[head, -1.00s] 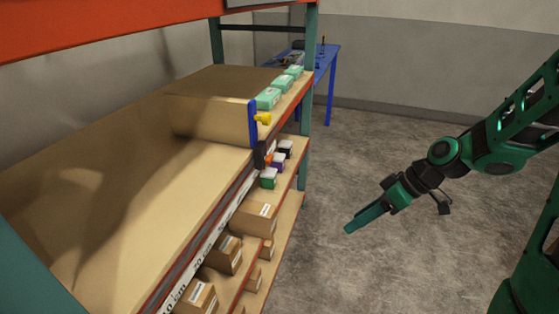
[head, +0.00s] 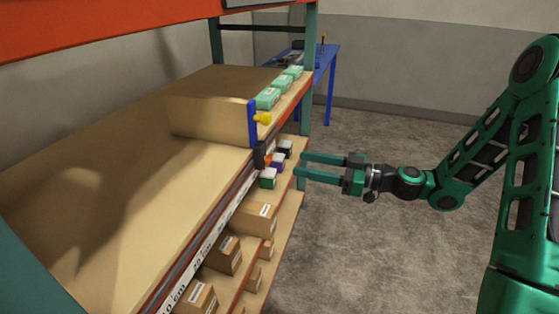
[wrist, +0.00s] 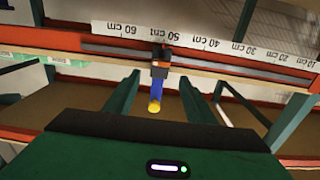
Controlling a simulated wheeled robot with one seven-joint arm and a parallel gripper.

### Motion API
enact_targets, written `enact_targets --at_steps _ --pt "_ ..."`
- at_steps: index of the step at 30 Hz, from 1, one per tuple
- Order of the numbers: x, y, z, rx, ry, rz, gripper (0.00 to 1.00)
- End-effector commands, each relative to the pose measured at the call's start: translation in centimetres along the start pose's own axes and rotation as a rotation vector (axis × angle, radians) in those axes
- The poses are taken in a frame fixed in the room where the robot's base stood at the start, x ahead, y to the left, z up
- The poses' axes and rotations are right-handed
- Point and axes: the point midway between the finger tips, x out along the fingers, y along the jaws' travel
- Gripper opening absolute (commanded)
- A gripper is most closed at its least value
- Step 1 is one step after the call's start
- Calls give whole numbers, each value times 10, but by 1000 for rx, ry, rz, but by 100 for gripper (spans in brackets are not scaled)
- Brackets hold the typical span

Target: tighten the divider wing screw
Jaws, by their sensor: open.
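The yellow wing screw (head: 263,118) sits on the blue front edge (head: 252,123) of the wooden divider (head: 210,119), which stands on the upper shelf. A black clamp piece (head: 260,155) is on the shelf's front rail just below it. In the wrist view the yellow screw (wrist: 154,107) shows at the end of the blue edge (wrist: 156,88), between the fingers and some way beyond them. My gripper (head: 299,164) is open and empty, in front of the shelf, lower and to the right of the screw. It touches nothing that I can make out.
A ruler strip (head: 208,247) runs along the shelf front. Green-white boxes (head: 268,98) stand beyond the divider. Small boxes and cartons (head: 254,217) fill the lower shelf. A blue table (head: 325,70) is at the back. The floor (head: 400,245) at the right is clear.

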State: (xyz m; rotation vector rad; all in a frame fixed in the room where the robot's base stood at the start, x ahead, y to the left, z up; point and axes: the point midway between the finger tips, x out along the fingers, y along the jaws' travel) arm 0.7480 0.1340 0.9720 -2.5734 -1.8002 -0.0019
Motion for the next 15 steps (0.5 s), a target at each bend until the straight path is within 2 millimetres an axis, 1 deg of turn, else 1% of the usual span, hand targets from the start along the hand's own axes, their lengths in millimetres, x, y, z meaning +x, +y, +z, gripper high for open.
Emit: enact_targets --at_steps 1,3,9,12,15 --pt "10 -2 0 -1 0 -5 50" --pt "23 -2 0 0 1 -6 50" --pt "57 -1 0 -1 0 -4 50" --pt "69 -1 0 0 -2 -4 50" --pt "77 -1 0 0 -1 -4 50"
